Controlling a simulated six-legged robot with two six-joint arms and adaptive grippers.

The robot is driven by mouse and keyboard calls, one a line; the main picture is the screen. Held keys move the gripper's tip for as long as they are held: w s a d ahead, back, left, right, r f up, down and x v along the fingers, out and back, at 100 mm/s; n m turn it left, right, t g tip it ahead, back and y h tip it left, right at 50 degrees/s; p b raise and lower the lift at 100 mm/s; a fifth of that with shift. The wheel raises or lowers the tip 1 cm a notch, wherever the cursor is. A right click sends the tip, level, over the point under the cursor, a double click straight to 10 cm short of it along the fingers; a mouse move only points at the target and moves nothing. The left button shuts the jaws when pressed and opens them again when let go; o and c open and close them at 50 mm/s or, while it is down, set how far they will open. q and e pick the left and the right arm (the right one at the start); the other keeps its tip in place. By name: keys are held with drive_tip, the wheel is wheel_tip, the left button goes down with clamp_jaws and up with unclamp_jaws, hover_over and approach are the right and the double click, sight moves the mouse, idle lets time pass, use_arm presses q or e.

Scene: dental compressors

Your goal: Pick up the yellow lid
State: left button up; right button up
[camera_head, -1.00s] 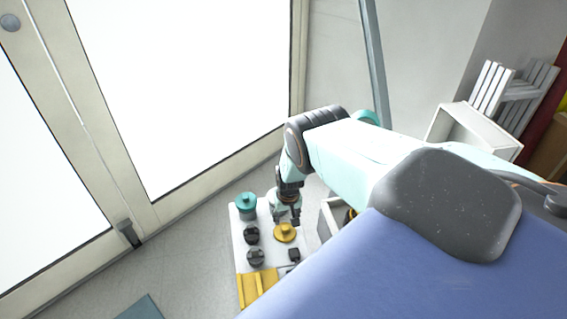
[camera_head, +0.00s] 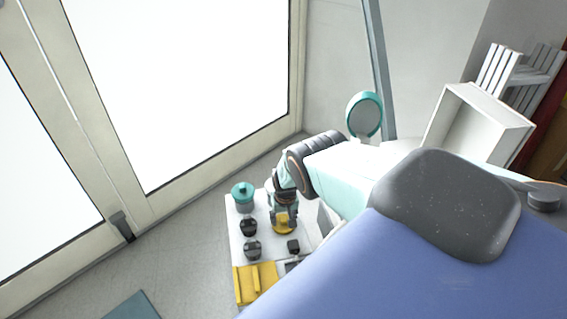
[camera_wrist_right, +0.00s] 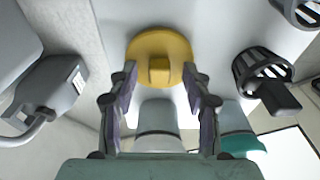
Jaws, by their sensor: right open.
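The yellow lid (camera_head: 283,226) lies on the white table among several small parts, and my right gripper hangs right over it in the head view. In the right wrist view the round yellow lid (camera_wrist_right: 160,58) shows with its raised square knob. My right gripper (camera_wrist_right: 160,82) is open, with one finger on each side of the lid's near part and a gap around the knob. I cannot tell if the fingers touch the lid. In the head view my right gripper (camera_head: 284,216) partly covers the lid. My left gripper is not in view.
A teal-lidded jar (camera_head: 243,195), dark round parts (camera_head: 249,227) and (camera_head: 253,249), a small black block (camera_head: 293,246) and yellow pieces (camera_head: 255,281) share the white table (camera_head: 234,240). In the right wrist view a dark slotted part (camera_wrist_right: 262,75) stands right of the lid.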

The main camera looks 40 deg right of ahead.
drive_tip(key=shift+c, duration=0.3)
clamp_jaws()
idle(0.3)
